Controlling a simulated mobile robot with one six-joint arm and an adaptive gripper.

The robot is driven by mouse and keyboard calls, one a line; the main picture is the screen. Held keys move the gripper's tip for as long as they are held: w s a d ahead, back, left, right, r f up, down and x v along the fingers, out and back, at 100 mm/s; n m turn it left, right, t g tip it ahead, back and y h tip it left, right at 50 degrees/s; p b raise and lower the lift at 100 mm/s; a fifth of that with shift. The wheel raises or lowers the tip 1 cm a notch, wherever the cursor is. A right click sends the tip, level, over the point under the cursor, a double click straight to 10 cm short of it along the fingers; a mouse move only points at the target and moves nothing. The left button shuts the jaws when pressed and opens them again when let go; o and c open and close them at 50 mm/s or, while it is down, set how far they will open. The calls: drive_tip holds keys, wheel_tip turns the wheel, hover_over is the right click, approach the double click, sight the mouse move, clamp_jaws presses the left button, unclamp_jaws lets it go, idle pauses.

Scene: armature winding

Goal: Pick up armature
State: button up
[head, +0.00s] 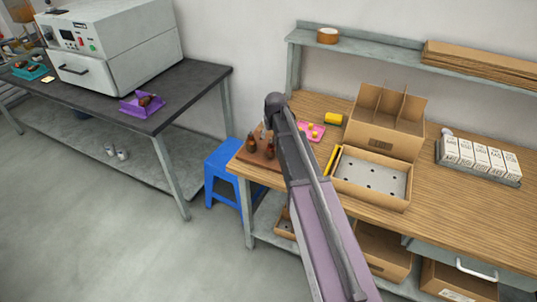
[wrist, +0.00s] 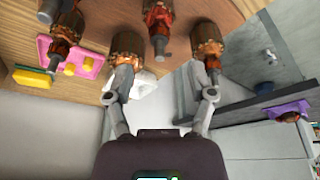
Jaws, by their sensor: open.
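Several armatures with copper windings and dark shafts show in the wrist view: a left one (wrist: 127,45), a right one (wrist: 207,43), a middle one (wrist: 158,18) and one at far left (wrist: 68,27). They are on a brown wooden board (wrist: 182,18). My gripper (wrist: 166,82) is open, with nothing between its fingers. Its left fingertip overlaps the left armature's shaft and its right fingertip the right one's; I cannot tell if they touch. In the head view, two armatures (head: 251,144) show on the board (head: 258,161); my arm hides the rest.
On the wooden bench are a pink tray (head: 316,136), a yellow roll (head: 334,118), a divided cardboard box (head: 388,115), a shallow carton (head: 370,178) and white boxes (head: 480,158). A blue stool (head: 222,165) stands left. The dark table (head: 180,85) bears a purple tray (head: 133,108) holding an armature.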

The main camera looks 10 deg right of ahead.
sight(270, 141)
idle(0.4)
drive_tip(key=shift+b+x, duration=2.5)
drive_tip(key=shift+x, duration=0.15)
clamp_jaws()
